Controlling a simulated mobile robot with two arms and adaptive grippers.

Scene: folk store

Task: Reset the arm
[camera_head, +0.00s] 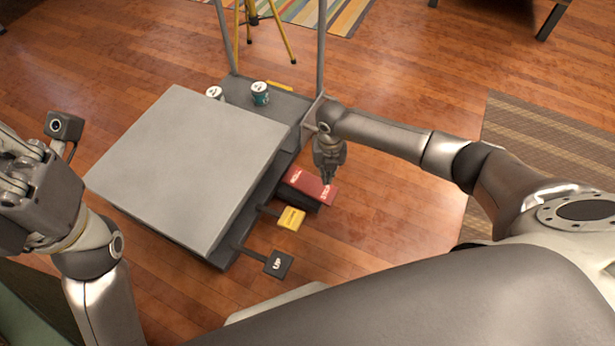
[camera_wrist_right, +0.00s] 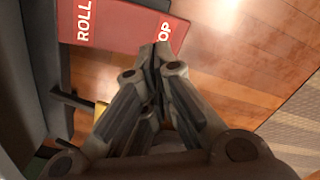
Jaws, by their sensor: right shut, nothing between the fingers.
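My right arm reaches in from the right, and my right gripper (camera_head: 327,180) points down at the red pedal (camera_head: 310,186). In the right wrist view the gripper (camera_wrist_right: 158,50) has its fingertips together with nothing between them. They overlap the lower edge of the red pedal (camera_wrist_right: 118,24), hiding part of its white lettering; "ROLL" and "OP" show. I cannot tell whether the tips touch the pedal. My left gripper (camera_head: 22,185) is at the left edge of the head view, partly cut off, and its opening is unclear.
A grey flat-topped platform (camera_head: 190,165) stands in the middle. A yellow pedal (camera_head: 291,218) and a black "UP" pedal (camera_head: 278,264) stick out beside it. Two small cans (camera_head: 260,94) stand behind the top. A striped mat (camera_head: 550,140) lies right; wooden floor is free between.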

